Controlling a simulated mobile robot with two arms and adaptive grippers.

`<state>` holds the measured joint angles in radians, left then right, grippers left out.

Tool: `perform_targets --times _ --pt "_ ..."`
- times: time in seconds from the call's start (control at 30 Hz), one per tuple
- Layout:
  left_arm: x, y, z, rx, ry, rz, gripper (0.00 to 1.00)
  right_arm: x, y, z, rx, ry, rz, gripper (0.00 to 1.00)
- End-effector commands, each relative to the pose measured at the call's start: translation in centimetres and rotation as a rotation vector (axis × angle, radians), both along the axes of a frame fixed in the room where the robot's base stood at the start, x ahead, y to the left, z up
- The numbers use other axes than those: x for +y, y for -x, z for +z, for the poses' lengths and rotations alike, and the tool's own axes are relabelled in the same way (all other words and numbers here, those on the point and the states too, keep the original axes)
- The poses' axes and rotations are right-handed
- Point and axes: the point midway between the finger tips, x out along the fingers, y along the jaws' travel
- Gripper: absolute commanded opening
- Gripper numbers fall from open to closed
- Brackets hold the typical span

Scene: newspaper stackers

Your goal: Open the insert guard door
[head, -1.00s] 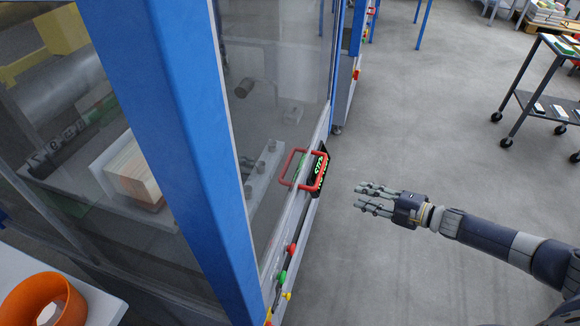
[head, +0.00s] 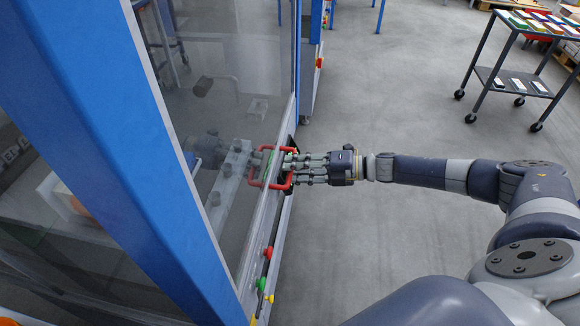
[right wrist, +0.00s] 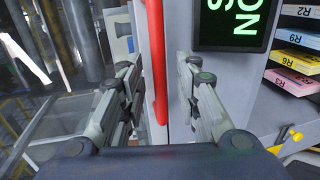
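The guard door (head: 235,95) is a clear panel in a light metal frame on the blue-posted machine at left, and it looks closed. Its red loop handle (head: 268,186) sticks out at the front edge. My right gripper (head: 288,166) is at the handle, its fingers reaching in from the right and partly covering it. In the right wrist view, the red bar (right wrist: 156,60) stands upright between the two spread fingers of my right gripper (right wrist: 158,80), with gaps visible on both sides. My left gripper is not in view.
A dark display with green letters (right wrist: 232,22) is beside the handle. Red, green and yellow buttons (head: 262,284) line the frame below. A blue post (head: 130,150) stands at left. A wheeled cart (head: 515,80) is at upper right. The grey floor between is clear.

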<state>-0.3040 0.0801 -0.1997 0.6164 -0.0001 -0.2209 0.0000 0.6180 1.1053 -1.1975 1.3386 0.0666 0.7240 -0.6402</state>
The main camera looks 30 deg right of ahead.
Motion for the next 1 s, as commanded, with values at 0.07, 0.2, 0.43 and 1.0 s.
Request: perform_targets --times 0.07,0.2,0.43,1.0 --pt "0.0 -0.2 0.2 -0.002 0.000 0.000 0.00 0.6 -0.5 -0.1 0.000 0.000 -0.001 0.30" --pt "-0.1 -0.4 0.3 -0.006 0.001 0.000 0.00 1.1 -0.9 -0.3 0.000 0.001 -0.001 0.30" --pt "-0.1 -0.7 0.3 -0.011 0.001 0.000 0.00 1.2 -0.9 -0.4 0.000 0.001 -0.001 0.30" --pt "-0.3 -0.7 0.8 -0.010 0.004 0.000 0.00 0.3 -1.0 0.9 0.000 0.001 -0.003 0.00"
